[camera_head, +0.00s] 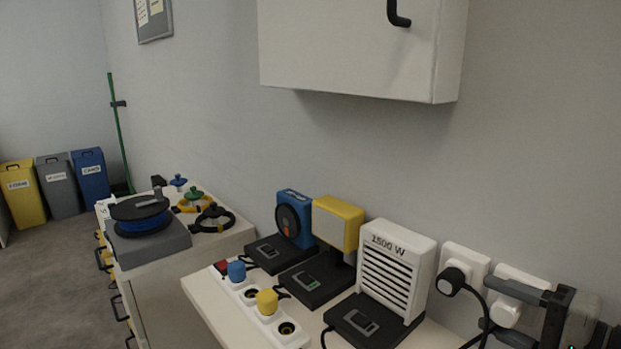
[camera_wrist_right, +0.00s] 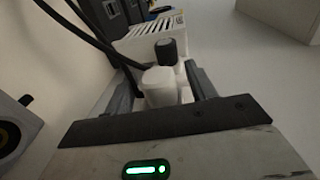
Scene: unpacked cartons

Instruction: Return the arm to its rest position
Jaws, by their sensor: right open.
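My right gripper (camera_head: 490,308) is at the lower right of the head view, close to the wall sockets. Its jaws are open, with one finger on either side of a white block-shaped plug (camera_head: 506,311) at the right-hand wall socket (camera_head: 522,280). In the right wrist view, the open gripper (camera_wrist_right: 160,78) has the white plug (camera_wrist_right: 160,88) between its fingers; I cannot tell whether either finger touches it. My left gripper is not in view.
A black plug (camera_head: 452,280) with a hanging cable sits in the left wall socket. A white heater (camera_head: 397,265), a yellow lamp (camera_head: 337,222) and a blue fan (camera_head: 293,215) stand on the counter behind a power strip (camera_head: 250,297). A cabinet (camera_head: 360,50) hangs above.

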